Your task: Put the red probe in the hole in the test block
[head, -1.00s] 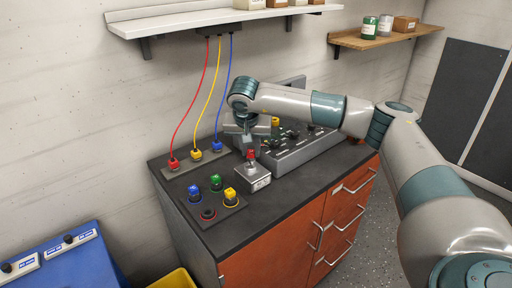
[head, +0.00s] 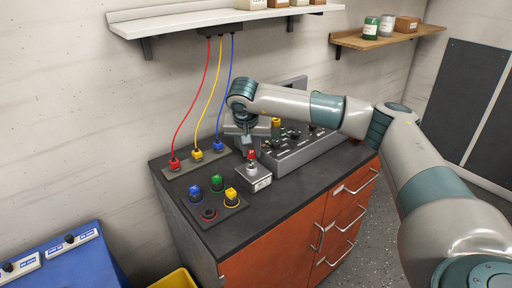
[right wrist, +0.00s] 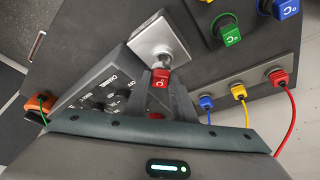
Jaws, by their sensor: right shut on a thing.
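The test block (head: 254,181) is a small silver-grey block with a label, standing on the dark bench top. It also shows in the right wrist view (right wrist: 150,38). The red probe (right wrist: 161,78) has a red labelled head and stands over the block's top, in line with its round metal collar. In the head view the red probe (head: 251,154) looks upright. How deep its tip sits in the hole is hidden. My right gripper (head: 250,151) is shut on the red probe, with its fingers on either side of the head. My left gripper is out of view.
A holder plate (head: 228,213) carries blue, green and yellow probes and one empty red-ringed socket. A grey control console (head: 300,150) stands close beside the block. Red, yellow and blue cabled plugs sit on a strip (head: 185,168) by the wall.

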